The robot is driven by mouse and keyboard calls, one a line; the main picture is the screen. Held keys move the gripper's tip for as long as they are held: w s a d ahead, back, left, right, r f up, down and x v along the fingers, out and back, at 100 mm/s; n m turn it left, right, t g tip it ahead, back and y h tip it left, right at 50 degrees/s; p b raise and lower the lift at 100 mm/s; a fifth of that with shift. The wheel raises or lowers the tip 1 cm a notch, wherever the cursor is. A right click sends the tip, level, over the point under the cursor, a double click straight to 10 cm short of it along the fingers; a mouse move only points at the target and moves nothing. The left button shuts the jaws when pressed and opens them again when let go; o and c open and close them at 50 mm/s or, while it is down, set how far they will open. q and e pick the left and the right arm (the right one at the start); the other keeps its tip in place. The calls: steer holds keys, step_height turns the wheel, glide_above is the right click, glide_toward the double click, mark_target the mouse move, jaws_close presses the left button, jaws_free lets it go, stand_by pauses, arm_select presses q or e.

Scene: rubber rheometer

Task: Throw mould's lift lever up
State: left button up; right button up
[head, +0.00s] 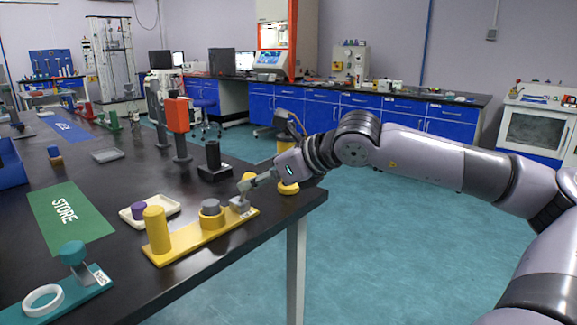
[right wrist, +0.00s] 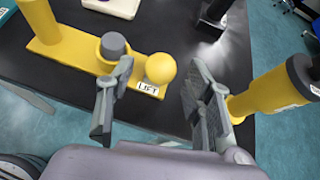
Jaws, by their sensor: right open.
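The yellow mould (head: 185,243) stands near the right edge of the black table. It has a tall yellow post and a yellow cup (right wrist: 113,50) with a grey plug. At its right end, the lift lever's round yellow knob (right wrist: 160,68) shows beside a LIFT label (right wrist: 148,87). My right gripper (head: 245,186) is at that end of the mould; in the right wrist view (right wrist: 161,66) it is open, with the knob between its fingertips in the picture. I cannot tell whether a finger touches it. My left gripper is out of view.
A white tray (head: 170,213) with a purple piece sits behind the mould. A black post (head: 213,160) stands behind it, and a yellow cylinder (right wrist: 270,92) is close to my right finger. A teal fixture (head: 88,283) and green STORE mat (head: 50,225) are at left.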

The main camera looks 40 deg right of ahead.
steer(key=v, duration=1)
steer(key=shift+s+d, duration=0.15)
steer(key=shift+s, duration=0.15)
